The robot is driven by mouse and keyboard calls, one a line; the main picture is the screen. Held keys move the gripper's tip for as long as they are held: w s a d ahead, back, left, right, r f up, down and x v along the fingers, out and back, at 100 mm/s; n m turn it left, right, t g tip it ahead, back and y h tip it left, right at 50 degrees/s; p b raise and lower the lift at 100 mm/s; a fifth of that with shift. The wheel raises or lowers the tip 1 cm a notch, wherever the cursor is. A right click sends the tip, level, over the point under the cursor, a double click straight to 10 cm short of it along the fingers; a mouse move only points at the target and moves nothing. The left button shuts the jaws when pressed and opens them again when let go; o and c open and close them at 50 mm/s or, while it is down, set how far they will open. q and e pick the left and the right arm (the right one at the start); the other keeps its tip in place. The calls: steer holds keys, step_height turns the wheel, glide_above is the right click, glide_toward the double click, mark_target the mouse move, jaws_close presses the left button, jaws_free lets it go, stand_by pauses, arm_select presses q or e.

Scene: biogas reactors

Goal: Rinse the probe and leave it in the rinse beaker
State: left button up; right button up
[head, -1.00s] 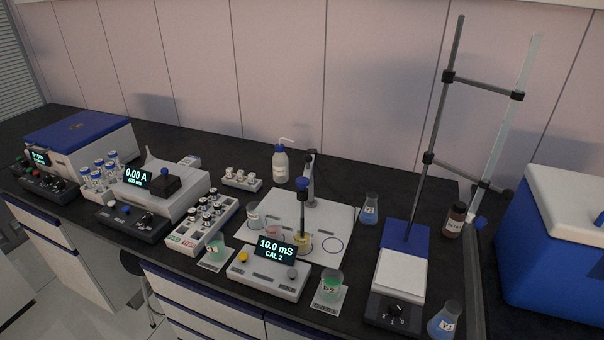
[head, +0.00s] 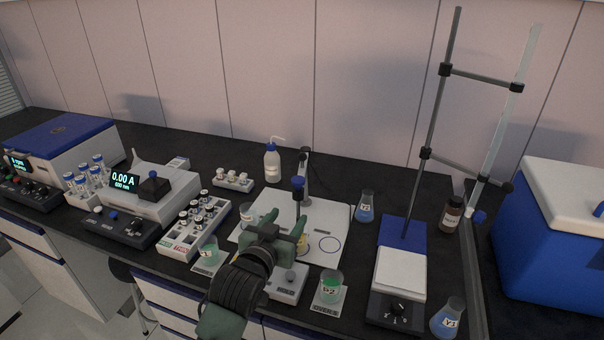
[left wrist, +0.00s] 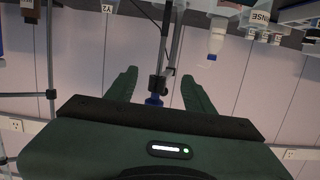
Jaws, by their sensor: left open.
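The probe (head: 297,184) has a blue cap and a dark body. It stands upright beside the stand rod (head: 305,168), its lower end hidden by my gripper. A beaker with yellow liquid (head: 304,246) is partly hidden behind my gripper. My left gripper (head: 284,226) is open and empty, low in front of the probe. In the left wrist view, upside down, the probe's blue cap (left wrist: 154,100) shows between the spread fingers, apart from them. A clear beaker (head: 247,212) stands left of the probe. A label partly reading "NSE" (left wrist: 261,17) shows there. My right gripper is not in view.
The meter (head: 286,286) is mostly hidden by my left arm. A beaker of green liquid (head: 331,285) stands right of it, another (head: 209,250) left. A wash bottle (head: 272,163) stands behind. A stirrer (head: 397,290) with a tall stand is at right. A ring-marked spot (head: 329,245) is empty.

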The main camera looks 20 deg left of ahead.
mark_target(300, 176)
arm_select(q)
steer(key=w+r, duration=0.1)
steer(key=r, duration=0.1)
steer(key=w+r+t, duration=0.1)
steer(key=r, duration=0.1)
steer(key=w+r+t, duration=0.1)
steer(key=w, duration=0.1)
steer(key=shift+w+r, duration=0.1)
steer(key=shift+r, duration=0.3)
steer(key=w+p, duration=0.1)
steer(key=w, duration=0.6)
steer(key=shift+d+p, duration=0.2)
steer(key=shift+p, duration=0.1)
steer(key=shift+f, duration=0.1)
jaws_close()
